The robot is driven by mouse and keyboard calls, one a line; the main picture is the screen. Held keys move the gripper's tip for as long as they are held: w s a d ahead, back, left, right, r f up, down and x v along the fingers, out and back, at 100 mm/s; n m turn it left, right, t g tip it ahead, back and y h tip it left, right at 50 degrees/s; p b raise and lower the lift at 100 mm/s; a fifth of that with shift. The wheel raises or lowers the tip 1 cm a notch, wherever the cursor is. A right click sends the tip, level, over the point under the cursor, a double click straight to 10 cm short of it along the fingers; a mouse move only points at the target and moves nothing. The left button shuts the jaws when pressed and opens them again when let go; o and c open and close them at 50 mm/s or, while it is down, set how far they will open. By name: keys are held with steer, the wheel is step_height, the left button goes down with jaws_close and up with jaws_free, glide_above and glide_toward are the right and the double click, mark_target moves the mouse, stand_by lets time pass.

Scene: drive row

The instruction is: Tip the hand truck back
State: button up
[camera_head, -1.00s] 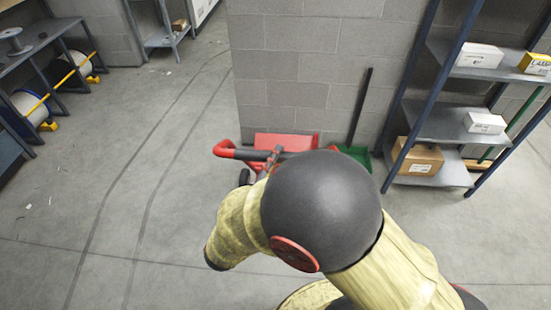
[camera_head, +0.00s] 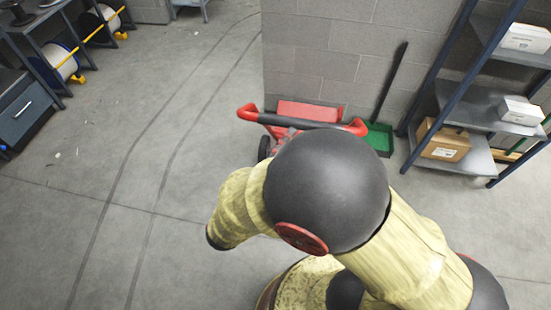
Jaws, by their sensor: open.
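The red hand truck (camera_head: 248,112) stands in front of the grey block wall, near the wall's left corner. Its handlebar has red ends and a dark middle bar (camera_head: 300,123). A dark wheel (camera_head: 264,147) shows at its left. Its lower frame is mostly hidden behind the large dark joint of my arm. My gripper is not visible; my arm bends to the left in front of the truck, and no fingers show.
A green dustpan (camera_head: 378,139) with a dark upright handle leans by the wall right of the truck. A metal shelf (camera_head: 478,103) with boxes stands at the right. Cable spools (camera_head: 57,62) and a bench are at the upper left. The floor at left is clear.

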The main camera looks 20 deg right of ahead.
steer(key=v, duration=0.6)
steer(key=shift+s+a, duration=0.1)
stand_by(0.5)
